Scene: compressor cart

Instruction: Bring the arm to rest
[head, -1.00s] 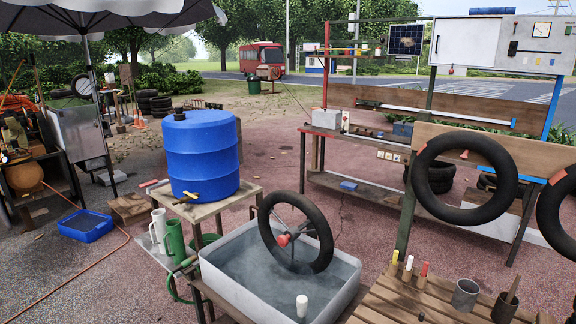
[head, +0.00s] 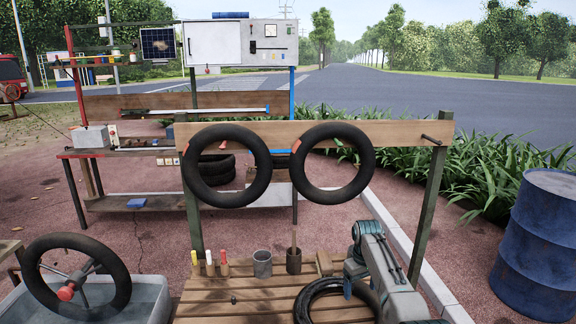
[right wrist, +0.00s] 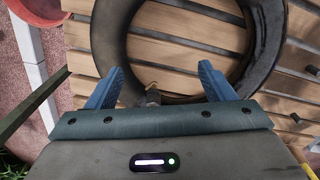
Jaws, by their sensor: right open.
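My right arm reaches in at the lower right of the head view, over the slatted wooden table. My right gripper (head: 350,286) points down over a black tyre or tube (head: 306,306) lying on the slats. In the right wrist view my right gripper (right wrist: 160,82) has its two blue fingers wide apart. The black ring (right wrist: 122,42) lies beneath and beyond them, with a small dark stub (right wrist: 153,94) between the fingers. Nothing is gripped. I cannot tell whether the fingers touch the ring. My left gripper is out of view.
The slatted table (head: 215,297) holds a grey cup (head: 262,264), a dark cup (head: 293,261) and several coloured-handled tools. Two tubes hang on the board (head: 285,132) behind. A water tub (head: 150,300) with a wheel stands left. A blue drum (head: 537,245) stands right.

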